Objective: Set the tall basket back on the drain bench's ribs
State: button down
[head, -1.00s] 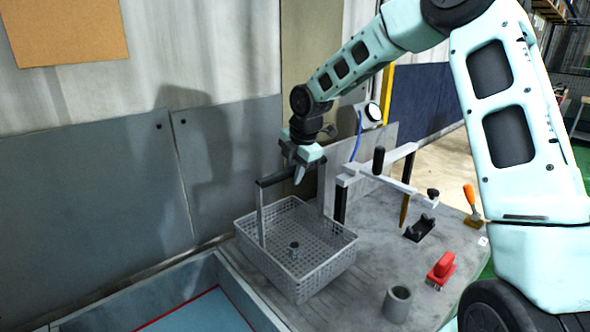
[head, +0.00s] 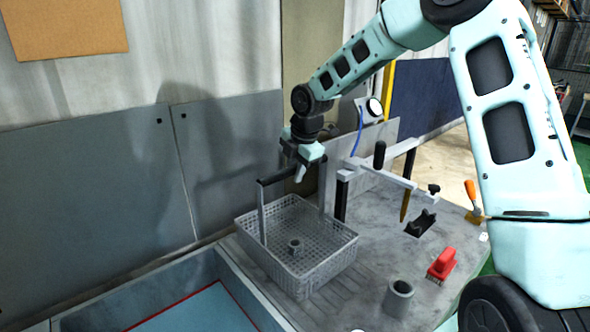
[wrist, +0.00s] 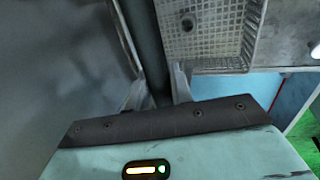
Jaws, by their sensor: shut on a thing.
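The tall basket (head: 318,265) is a grey wire-mesh basket with a high black-topped handle (head: 278,177). In the head view it is upright at the left end of the grey bench (head: 350,300), over or on the ribs (head: 325,300); I cannot tell whether its bottom touches them. A small ring-shaped part (head: 295,246) is inside it. My gripper (head: 300,172) is shut on the basket's handle. In the wrist view my fingers (wrist: 158,92) close around the dark handle bar, with the basket's mesh floor (wrist: 205,28) beyond.
A blue tank (head: 190,310) with a red line lies left of the bench. A clamp fixture (head: 385,180) stands right of the basket. A grey cup (head: 398,298), a red brush (head: 441,263) and a black block (head: 420,223) sit farther right. A wall stands behind.

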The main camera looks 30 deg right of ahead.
jog(key=shift+f, duration=0.1)
jog(key=c, duration=1.2)
grip_release()
jog(key=shift+o, duration=0.2)
jog(key=shift+f, duration=0.15)
jog(key=a+b+v, duration=0.1)
jog(key=b+v, duration=0.2)
jog(key=v, duration=1.4)
jog(key=shift+d+r, duration=0.35)
jog(key=shift+d, duration=0.15)
